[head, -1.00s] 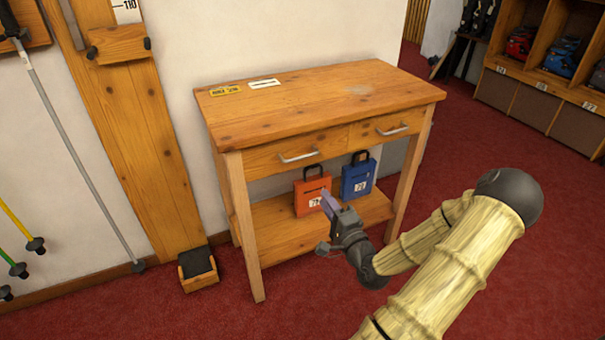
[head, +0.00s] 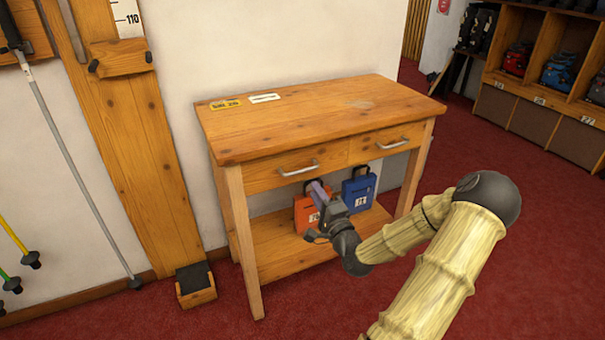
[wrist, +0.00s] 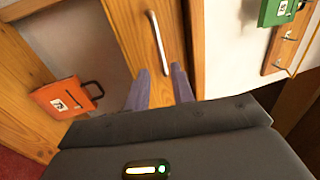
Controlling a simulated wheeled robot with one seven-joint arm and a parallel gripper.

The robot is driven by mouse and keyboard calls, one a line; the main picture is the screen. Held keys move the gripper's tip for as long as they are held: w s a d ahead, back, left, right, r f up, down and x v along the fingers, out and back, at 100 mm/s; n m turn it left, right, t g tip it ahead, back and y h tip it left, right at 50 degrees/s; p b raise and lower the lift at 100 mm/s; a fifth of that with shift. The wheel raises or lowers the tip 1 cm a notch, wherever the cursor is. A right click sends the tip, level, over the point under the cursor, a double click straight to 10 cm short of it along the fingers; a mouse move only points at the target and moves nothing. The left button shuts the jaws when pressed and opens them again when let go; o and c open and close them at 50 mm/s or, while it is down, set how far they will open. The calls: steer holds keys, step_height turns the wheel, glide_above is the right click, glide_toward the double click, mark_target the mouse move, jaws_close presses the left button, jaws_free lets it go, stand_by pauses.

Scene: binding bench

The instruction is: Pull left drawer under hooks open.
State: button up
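The left drawer (head: 262,178) is in the front of the wooden bench and looks shut. Its silver bar handle (head: 298,170) lies level across the front; in the wrist view the handle (wrist: 157,42) runs lengthwise ahead of the fingers. My gripper (head: 317,188) is just below and in front of this handle. In the wrist view its two purple fingers (wrist: 158,72) are apart with nothing between them, short of the handle. A green case (wrist: 283,10) and a wooden board with hooks (wrist: 288,42) show at the wrist view's right.
The right drawer (head: 365,150) is shut. An orange case (head: 304,219) and a blue case (head: 358,192) stand on the lower shelf (head: 290,258), behind and beside my gripper. The bench top (head: 310,110) holds two small labels. Red carpet in front is free.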

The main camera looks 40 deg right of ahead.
mark_target(303, 172)
steer(key=b+x, duration=0.1)
steer(key=x, duration=0.8)
steer(key=shift+w+d+r, duration=0.1)
steer(key=shift+w+d, duration=0.05)
steer(key=shift+w, duration=0.2)
jaws_close()
